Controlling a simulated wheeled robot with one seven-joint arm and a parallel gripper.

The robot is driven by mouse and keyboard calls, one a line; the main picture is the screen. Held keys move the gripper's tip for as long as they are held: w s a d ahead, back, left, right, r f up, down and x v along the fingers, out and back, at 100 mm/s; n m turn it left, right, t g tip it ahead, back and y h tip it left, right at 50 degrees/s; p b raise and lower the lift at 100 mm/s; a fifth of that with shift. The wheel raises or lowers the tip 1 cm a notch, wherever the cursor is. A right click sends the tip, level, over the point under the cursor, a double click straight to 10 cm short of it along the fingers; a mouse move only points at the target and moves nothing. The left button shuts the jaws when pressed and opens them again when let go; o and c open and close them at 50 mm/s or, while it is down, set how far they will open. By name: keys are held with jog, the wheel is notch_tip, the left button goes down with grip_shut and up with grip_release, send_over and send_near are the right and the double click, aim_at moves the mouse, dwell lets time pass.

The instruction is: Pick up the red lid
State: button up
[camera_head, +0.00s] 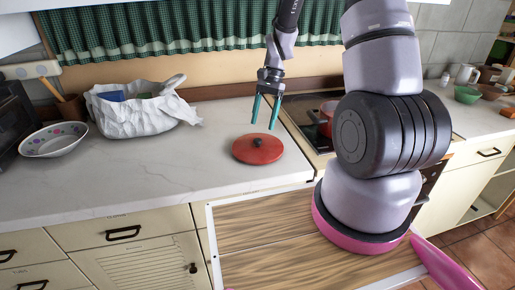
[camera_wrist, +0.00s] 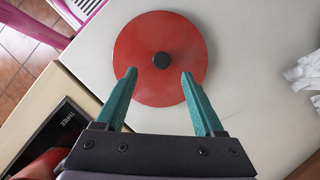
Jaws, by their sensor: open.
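The red lid (camera_head: 258,150) is a flat round disc with a dark knob at its middle. It lies on the white marble counter, left of the stove. In the wrist view the lid (camera_wrist: 150,30) is fully in sight, with its black knob (camera_wrist: 161,60) ahead of and between the fingertips. My gripper (camera_head: 264,112) has two teal fingers, open and empty, pointing down above the lid's far side. In the wrist view my gripper (camera_wrist: 158,74) overlaps the lid's near edge in the picture. The fingers appear to be above the lid, not touching it.
A crumpled white bag (camera_head: 135,112) and a patterned bowl (camera_head: 53,139) stand on the counter at the left. The stove with a red pot (camera_head: 327,115) is close right of the lid. The counter (camera_head: 150,175) around the lid is clear. A green curtain hangs behind.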

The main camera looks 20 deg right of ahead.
aim_at(258, 139)
jog(key=shift+x, duration=2.95)
jog(key=shift+a, duration=0.15)
grip_shut()
